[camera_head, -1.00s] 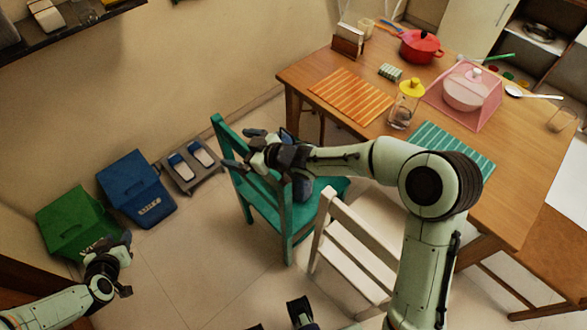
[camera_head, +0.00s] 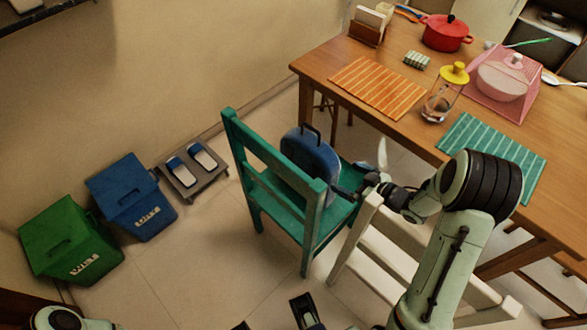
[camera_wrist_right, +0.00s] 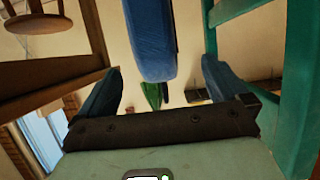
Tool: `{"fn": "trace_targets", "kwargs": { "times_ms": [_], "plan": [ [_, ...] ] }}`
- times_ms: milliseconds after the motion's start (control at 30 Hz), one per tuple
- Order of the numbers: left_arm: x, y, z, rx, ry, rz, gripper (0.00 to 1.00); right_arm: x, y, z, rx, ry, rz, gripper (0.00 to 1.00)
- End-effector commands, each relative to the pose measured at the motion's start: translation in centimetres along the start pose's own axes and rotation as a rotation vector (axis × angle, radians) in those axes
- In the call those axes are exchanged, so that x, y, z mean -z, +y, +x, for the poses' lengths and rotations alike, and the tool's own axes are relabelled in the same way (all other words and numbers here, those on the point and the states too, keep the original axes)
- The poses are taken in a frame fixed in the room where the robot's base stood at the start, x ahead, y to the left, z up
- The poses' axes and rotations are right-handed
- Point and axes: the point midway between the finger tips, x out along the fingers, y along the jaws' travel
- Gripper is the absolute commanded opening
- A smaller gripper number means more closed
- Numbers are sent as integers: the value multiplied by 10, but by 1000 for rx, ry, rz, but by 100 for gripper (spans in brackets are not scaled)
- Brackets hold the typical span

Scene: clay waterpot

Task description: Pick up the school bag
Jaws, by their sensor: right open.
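The school bag (camera_head: 311,155) is blue with a dark top handle. It stands upright on the seat of the green chair (camera_head: 275,191), against the backrest. My right gripper (camera_head: 352,182) is at the right side of the bag, just over the seat's front edge. In the right wrist view the bag (camera_wrist_right: 150,42) shows as a blue edge between the two spread fingers of the open gripper (camera_wrist_right: 161,82). I cannot tell whether the fingers touch it.
A white chair (camera_head: 390,248) stands right beside the green chair, under my right forearm. The wooden table (camera_head: 405,95) holds a red pot (camera_head: 447,33), a jar (camera_head: 440,103) and placemats. Green (camera_head: 68,240) and blue (camera_head: 131,197) bins stand left. Floor between bins and chair is free.

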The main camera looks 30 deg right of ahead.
Motion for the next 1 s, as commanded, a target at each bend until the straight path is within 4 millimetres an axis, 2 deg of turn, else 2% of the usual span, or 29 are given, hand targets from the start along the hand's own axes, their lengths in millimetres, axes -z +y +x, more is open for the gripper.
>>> {"fn": "trace_targets", "kwargs": {
  "times_ms": [67,300,400,633,833,1000],
  "plan": [
    [-3,-2,5,7,-6,-8,43,-4,1,7,-2,3,6,100],
    [14,-6,13,8,40,-11,43,-3,0,54,1,4,5,100],
    [20,-7,15,8,54,-12,43,-3,1,68,0,2,5,100],
    [26,-8,18,9,71,-12,43,-2,3,84,-2,2,4,100],
    [40,-12,27,11,109,-15,43,-4,8,115,0,3,4,100],
    [46,-13,29,11,126,-16,43,-3,8,129,-2,3,5,100]
  ]
}}
